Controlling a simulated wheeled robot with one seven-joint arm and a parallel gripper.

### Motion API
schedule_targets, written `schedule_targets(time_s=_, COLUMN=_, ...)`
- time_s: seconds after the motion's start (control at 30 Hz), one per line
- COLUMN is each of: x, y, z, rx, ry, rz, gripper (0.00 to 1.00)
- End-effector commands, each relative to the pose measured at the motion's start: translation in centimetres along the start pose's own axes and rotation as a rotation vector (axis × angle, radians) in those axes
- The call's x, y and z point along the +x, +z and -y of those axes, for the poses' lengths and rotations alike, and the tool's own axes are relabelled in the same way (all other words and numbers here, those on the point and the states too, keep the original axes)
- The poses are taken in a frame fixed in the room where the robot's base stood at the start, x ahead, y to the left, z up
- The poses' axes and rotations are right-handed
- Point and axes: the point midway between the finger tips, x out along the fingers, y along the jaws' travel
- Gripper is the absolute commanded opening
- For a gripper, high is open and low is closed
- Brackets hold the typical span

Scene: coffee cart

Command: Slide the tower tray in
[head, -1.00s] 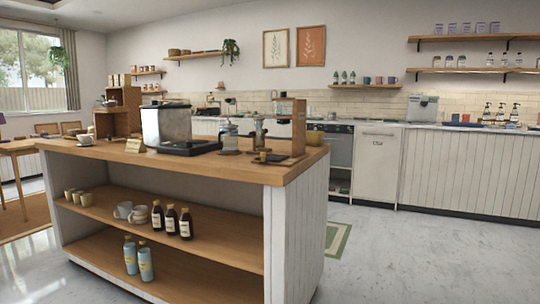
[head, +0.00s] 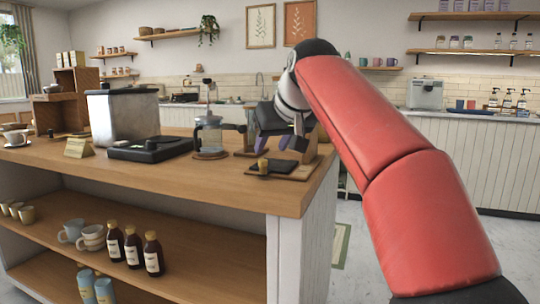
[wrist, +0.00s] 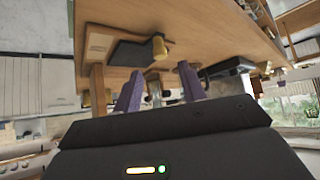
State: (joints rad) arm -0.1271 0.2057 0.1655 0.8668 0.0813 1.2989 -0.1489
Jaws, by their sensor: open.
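The tower tray (head: 272,168) is a flat black tray with a brass knob (head: 263,163) at its near left side. It lies on the wooden base (head: 300,174) of the brew tower, near the counter's right end. My gripper (head: 279,144) is open and empty, in front of the tower and above the tray in the head view; it hides most of the tower's upright. In the wrist view the black tray (wrist: 130,53) and brass knob (wrist: 159,47) show beyond my purple fingertips (wrist: 159,76), apart from them.
A glass carafe (head: 209,139) stands left of the tower. Farther left are a black scale (head: 150,149), a grey-white box-shaped container (head: 124,116) and a small card (head: 79,148). The counter front edge (head: 200,193) is clear. Bottles and cups stand on the shelf below.

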Motion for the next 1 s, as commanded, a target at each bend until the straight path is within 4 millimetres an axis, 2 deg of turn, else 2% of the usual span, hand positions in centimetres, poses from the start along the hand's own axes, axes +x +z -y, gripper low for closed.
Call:
schedule_targets(time_s=0.17, x=1.8, y=-0.1, z=0.1, rx=-0.003, ry=-0.004, rz=-0.003, gripper=0.41)
schedule_targets(time_s=0.3, x=4.2, y=-0.1, z=0.1, rx=-0.003, ry=-0.003, rz=-0.001, gripper=0.41)
schedule_targets(time_s=0.5, x=6.8, y=-0.1, z=0.1, rx=-0.002, ry=-0.003, rz=-0.003, gripper=0.41)
schedule_targets(time_s=0.67, x=7.7, y=-0.2, z=0.1, rx=-0.002, ry=-0.002, rz=-0.004, gripper=0.41)
schedule_targets(time_s=0.9, x=7.7, y=-0.2, z=0.1, rx=-0.002, ry=-0.002, rz=-0.004, gripper=0.41)
schedule_targets(time_s=1.0, x=7.7, y=-0.2, z=0.1, rx=-0.002, ry=-0.002, rz=-0.004, gripper=0.29)
